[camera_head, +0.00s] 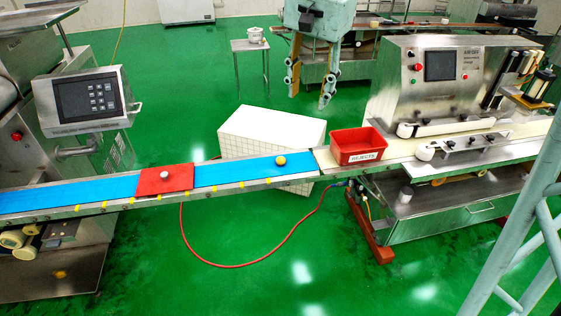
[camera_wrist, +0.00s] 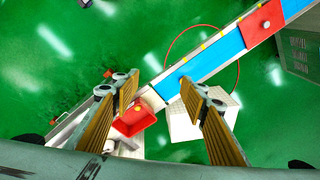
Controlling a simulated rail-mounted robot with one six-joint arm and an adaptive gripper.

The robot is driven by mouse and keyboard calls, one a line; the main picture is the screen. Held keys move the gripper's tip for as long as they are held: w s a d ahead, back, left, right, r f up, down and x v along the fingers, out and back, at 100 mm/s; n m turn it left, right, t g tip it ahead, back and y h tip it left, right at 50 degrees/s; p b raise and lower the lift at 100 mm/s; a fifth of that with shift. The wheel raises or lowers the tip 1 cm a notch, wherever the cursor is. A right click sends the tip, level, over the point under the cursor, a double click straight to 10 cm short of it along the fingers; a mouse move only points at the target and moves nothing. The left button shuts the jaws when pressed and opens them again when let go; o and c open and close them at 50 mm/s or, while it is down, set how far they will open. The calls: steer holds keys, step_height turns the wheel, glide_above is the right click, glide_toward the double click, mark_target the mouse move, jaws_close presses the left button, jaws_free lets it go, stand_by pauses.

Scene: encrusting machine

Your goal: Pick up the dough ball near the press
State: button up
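A small yellowish dough ball (camera_head: 281,160) rests on the blue belt (camera_head: 235,172), near its right end. I cannot make the ball out clearly in the wrist view. My gripper (camera_head: 309,98) hangs fingers down above and behind the belt, up and to the right of the ball in the head view. Its two fingers are wide apart with nothing between them. In the wrist view the open fingers (camera_wrist: 160,92) frame the belt end and the red bin, well above them. I cannot tell for certain which machine part is the press.
A red rejects bin (camera_head: 357,146) stands right of the ball, before a steel machine (camera_head: 430,85). A red plate (camera_head: 150,181) with a grey knob lies on the belt to the left. A white tiled block (camera_head: 270,128) stands behind the belt. A control panel (camera_head: 85,101) is at left.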

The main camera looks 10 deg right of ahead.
steer(key=w+f+m+g, duration=0.1)
steer(key=w+f+m, duration=0.3)
steer(key=w+f, duration=0.95)
steer(key=m+g+p, duration=0.1)
steer(key=m+p, duration=0.1)
steer(key=m, duration=0.3)
glide_above(281, 160)
steer(key=w, duration=0.1)
step_height(281, 160, down, 18)
steer(key=shift+w+d+r, duration=0.15)
steer(key=shift+d+r, duration=0.05)
steer(key=shift+f, duration=0.15)
steer(key=shift+f+b, duration=0.3)
steer(key=shift+f, duration=3.85)
steer(key=shift+a+f, duration=0.1)
steer(key=shift+f, duration=2.5)
